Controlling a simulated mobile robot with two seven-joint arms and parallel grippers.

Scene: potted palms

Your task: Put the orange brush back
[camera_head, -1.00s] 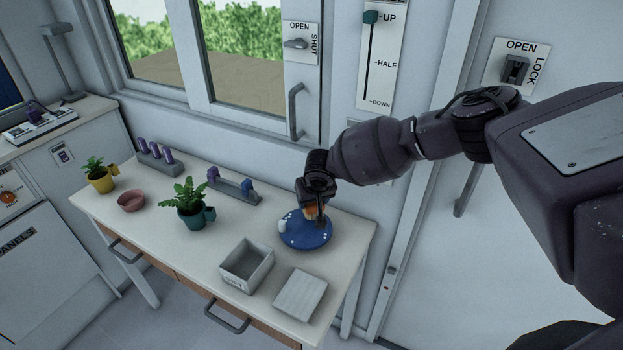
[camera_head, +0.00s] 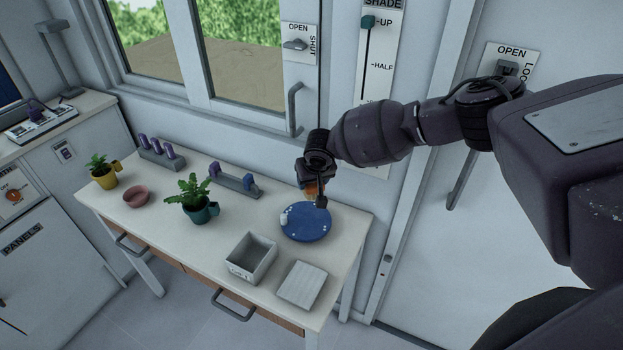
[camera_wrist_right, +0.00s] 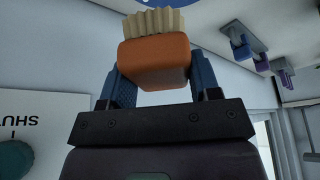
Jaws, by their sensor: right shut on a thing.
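The orange brush (camera_wrist_right: 155,60) is held between the two fingers of my right gripper (camera_wrist_right: 152,85) in the right wrist view. Its pale bristles (camera_wrist_right: 153,22) point away from the gripper. In the head view my right gripper (camera_head: 316,188) is shut on the brush (camera_head: 311,187), which is partly hidden by the fingers. The gripper is above the blue round tray (camera_head: 306,226), near its back edge. A small white thing (camera_head: 284,218) stands at the tray's left side. A grey rack (camera_head: 235,184) with blue and purple holders is at the table's back. My left gripper is not in view.
On the white table stand a dark green potted plant (camera_head: 200,210), a pink bowl (camera_head: 136,196), a yellow pot (camera_head: 106,178), a rack with purple pegs (camera_head: 160,158), an open grey box (camera_head: 247,262) and a pale flat block (camera_head: 302,285). The window wall rises close behind.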

